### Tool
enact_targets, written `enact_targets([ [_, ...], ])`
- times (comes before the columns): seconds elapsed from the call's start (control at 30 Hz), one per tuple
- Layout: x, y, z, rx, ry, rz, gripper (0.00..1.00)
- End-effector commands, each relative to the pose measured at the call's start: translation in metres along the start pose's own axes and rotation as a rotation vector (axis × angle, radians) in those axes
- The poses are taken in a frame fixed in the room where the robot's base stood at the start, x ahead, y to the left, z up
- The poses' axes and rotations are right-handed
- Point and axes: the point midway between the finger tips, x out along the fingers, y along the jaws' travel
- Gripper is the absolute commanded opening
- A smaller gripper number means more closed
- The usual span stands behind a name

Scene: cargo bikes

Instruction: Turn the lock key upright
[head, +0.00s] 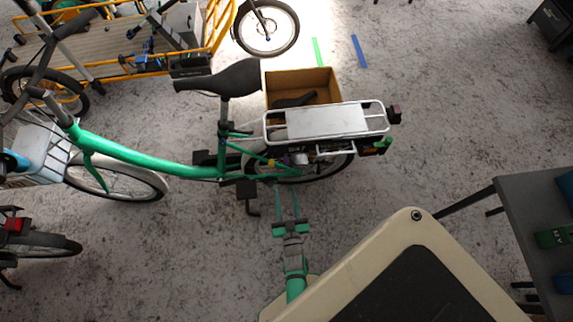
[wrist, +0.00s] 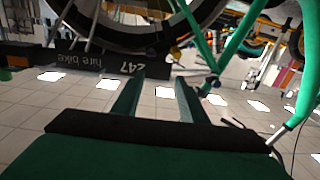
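A green bike (head: 150,157) with a silver rear rack (head: 325,122) stands across the head view. A small yellow piece (head: 271,162) shows by its rear wheel; it is too small to tell whether it is the lock key or how it is turned. A small yellowish piece (wrist: 175,53) also shows beside the dark wheel (wrist: 130,30) in the wrist view. My gripper (head: 286,187) is open and empty just in front of the rear wheel. In the wrist view its two green fingers (wrist: 160,77) are apart, with nothing between them.
A wooden crate (head: 300,80) stands behind the rack. A yellow-railed cargo bike (head: 150,70) is at the back left. A grey table (head: 530,215) is at the right. The floor right of the rear wheel is clear.

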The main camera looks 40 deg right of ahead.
Motion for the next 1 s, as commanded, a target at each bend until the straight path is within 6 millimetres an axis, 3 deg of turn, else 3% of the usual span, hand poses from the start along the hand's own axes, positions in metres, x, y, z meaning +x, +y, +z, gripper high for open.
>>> enact_targets([
  [0.1,0.018,0.015,0.008,0.000,0.010,0.026,0.39],
  [0.23,0.026,0.020,0.011,0.001,0.014,0.034,0.39],
  [0.37,0.039,0.021,0.011,0.002,0.016,0.035,0.39],
  [0.8,0.111,0.023,0.010,0.001,0.014,0.034,0.39],
  [1.0,0.129,0.024,0.010,0.002,0.014,0.034,0.39],
])
